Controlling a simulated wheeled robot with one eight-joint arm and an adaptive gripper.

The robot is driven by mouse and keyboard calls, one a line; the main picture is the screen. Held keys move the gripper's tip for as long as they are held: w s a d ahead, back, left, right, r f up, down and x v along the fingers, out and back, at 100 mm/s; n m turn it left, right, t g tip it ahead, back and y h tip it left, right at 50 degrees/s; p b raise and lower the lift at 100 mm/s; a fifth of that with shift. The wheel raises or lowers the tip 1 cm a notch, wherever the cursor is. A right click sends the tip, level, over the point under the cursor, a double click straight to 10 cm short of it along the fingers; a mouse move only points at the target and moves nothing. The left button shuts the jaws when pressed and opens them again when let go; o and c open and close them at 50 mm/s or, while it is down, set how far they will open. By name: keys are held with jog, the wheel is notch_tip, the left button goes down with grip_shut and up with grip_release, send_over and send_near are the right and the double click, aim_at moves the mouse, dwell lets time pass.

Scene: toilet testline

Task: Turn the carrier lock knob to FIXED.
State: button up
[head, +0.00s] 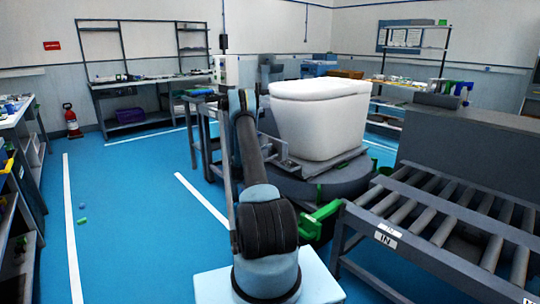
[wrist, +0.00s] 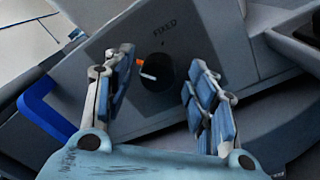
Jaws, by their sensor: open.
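The carrier lock knob (wrist: 158,73) is a dark round knob on a grey panel in the wrist view. A short white-and-orange mark shows at its left side, toward the left finger. The word FIXED (wrist: 165,29) is printed above the knob, with a small tick beneath it. The mark is turned away from that tick. My gripper (wrist: 161,66) is open, its blue-padded fingers on either side of the knob, with gaps visible. I cannot tell how deep the fingertips reach. In the head view the knob and gripper are hidden or too small to tell.
A white toilet (head: 320,118) stands on a dark round carrier (head: 335,184). A roller conveyor (head: 430,215) marked IN is at the right, with a green bracket (head: 318,222) at its near end.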

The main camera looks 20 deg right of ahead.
jog(key=shift+w+d, duration=0.15)
jog(key=shift+d, duration=0.1)
jog(key=shift+c, duration=0.6)
